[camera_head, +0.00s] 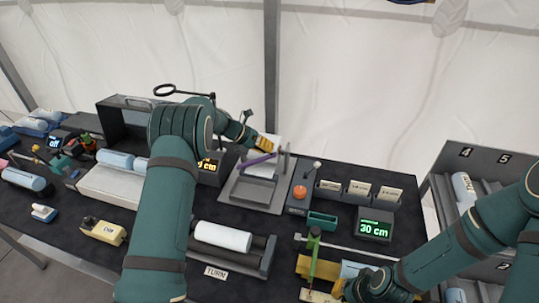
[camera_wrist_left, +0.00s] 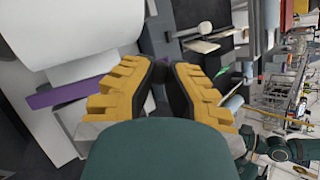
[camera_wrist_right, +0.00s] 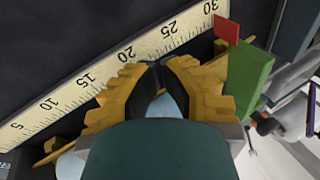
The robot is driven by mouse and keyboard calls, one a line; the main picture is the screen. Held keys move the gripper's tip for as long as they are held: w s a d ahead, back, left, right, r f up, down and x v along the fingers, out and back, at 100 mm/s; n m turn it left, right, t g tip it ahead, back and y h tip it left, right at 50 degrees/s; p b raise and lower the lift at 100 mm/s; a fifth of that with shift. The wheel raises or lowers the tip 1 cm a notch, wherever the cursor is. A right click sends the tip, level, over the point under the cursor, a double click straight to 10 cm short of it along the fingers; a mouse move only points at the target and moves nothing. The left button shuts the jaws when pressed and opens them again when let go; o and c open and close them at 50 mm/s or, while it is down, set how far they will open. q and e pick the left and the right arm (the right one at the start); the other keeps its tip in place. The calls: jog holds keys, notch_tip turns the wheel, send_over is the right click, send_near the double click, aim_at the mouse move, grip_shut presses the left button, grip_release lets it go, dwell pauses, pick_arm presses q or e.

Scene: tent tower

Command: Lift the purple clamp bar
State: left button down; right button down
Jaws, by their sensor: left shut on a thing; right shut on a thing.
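The purple clamp bar (camera_head: 258,160) lies tilted above a grey frame (camera_head: 252,190) in the middle of the table. My left gripper (camera_head: 264,143) reaches over it with yellow fingers, shut on the bar near its upper right end. In the left wrist view, the bar (camera_wrist_left: 58,93) runs from the left to behind the closed fingers (camera_wrist_left: 165,80), beside a white sheet or roll. My right gripper (camera_wrist_right: 160,80) is shut on a pale blue roll (camera_wrist_right: 168,106) beside a ruler (camera_wrist_right: 125,58). The fingers hide most of the roll.
A green stop (camera_wrist_right: 248,80) with a red tip stands close to my right gripper. A display reading 30 cm (camera_head: 374,225) and a small green tray (camera_head: 321,219) are behind it. A white roll (camera_head: 222,236) lies on the TURN rollers in front. A grey rack (camera_head: 452,165) stands right.

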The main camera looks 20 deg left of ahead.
pick_arm(q)
jog(key=shift+w+r, duration=0.1)
pick_arm(e)
jog(key=w+a+r+m+y, duration=0.1)
jog(key=w+a+r+m, duration=0.1)
jog(key=a+r+m, duration=0.35)
jog(key=w+a+r+m, duration=0.2)
jog(key=a+r+m, duration=0.1)
jog(key=a, duration=0.5)
jog(key=w+a+f+m+t+h, duration=0.1)
jog(key=w+a+m+t+h, duration=0.3)
jog(key=w+a+m+t, duration=0.45)
jog(key=w+a+m+t+h, duration=0.35)
jog(key=w+a+m, duration=0.25)
jog(key=w+m, duration=0.6)
jog(key=shift+n+t, duration=0.3)
jog(key=x, duration=1)
jog(key=shift+w+d, duration=0.15)
jog(key=shift+d, duration=0.05)
jog(key=shift+w+a+r, duration=0.2)
jog(key=shift+a+r, duration=0.15)
jog(key=shift+r, duration=0.2)
jog(key=shift+w+a+r, duration=0.2)
jog(key=shift+a+r, duration=0.2)
jog(key=shift+r, duration=0.1)
jog(key=shift+a+r, duration=0.35)
jog(key=shift+r, duration=0.2)
